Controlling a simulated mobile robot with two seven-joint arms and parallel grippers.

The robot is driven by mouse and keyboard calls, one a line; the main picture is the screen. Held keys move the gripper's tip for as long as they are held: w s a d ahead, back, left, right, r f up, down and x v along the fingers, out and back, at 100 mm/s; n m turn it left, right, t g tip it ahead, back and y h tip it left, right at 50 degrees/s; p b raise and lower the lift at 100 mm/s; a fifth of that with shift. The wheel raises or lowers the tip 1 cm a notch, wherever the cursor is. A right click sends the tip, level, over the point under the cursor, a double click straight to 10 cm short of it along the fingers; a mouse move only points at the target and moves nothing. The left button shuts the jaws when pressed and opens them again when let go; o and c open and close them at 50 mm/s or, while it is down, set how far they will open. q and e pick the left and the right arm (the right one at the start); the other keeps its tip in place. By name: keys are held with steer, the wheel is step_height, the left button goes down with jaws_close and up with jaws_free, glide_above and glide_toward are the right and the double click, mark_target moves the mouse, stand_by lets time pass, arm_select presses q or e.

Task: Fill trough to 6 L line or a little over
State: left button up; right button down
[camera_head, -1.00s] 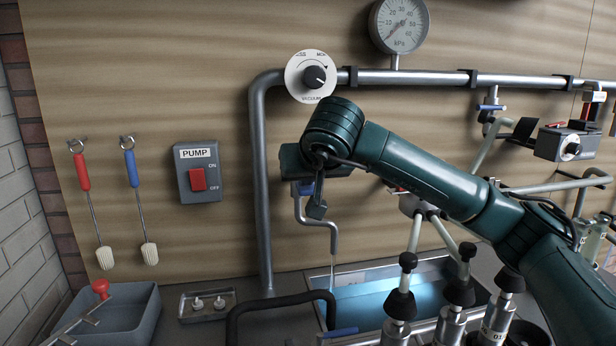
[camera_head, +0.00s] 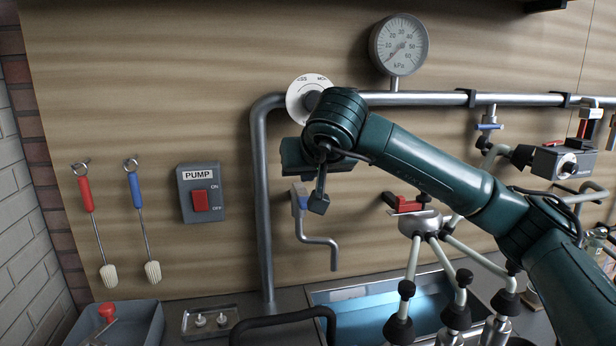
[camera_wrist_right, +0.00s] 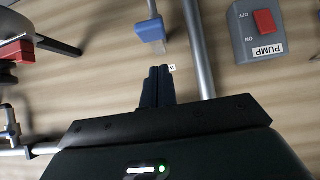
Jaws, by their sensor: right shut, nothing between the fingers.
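The trough (camera_head: 318,297) is a metal-rimmed basin at the bottom centre, partly cut off by the frame and by equipment. Pale blue liquid (camera_head: 365,318) shows in it; no level line is readable. A tap with a blue handle (camera_head: 300,200) and a bent grey spout (camera_head: 333,252) is on the wall above it. No stream shows under the spout. My right gripper (camera_head: 300,165) is at the tap, its fingers mostly hidden in the head view. In the right wrist view the fingers (camera_wrist_right: 158,72) are shut and empty, just short of the blue handle (camera_wrist_right: 150,31). My left gripper is out of view.
A PUMP box with a red switch (camera_head: 201,201) and two hanging brushes (camera_head: 140,215) are on the wall at left. A claw with black-tipped cups (camera_head: 408,290) stands right of the spout.

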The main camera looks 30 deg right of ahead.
arm_select(q)
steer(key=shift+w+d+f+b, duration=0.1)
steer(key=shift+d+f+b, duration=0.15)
steer(key=shift+b, duration=0.7)
arm_select(e)
steer(key=v, duration=1)
steer(key=shift+w+r, duration=0.25)
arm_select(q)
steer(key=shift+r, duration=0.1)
arm_select(e)
steer(key=shift+d, duration=0.1)
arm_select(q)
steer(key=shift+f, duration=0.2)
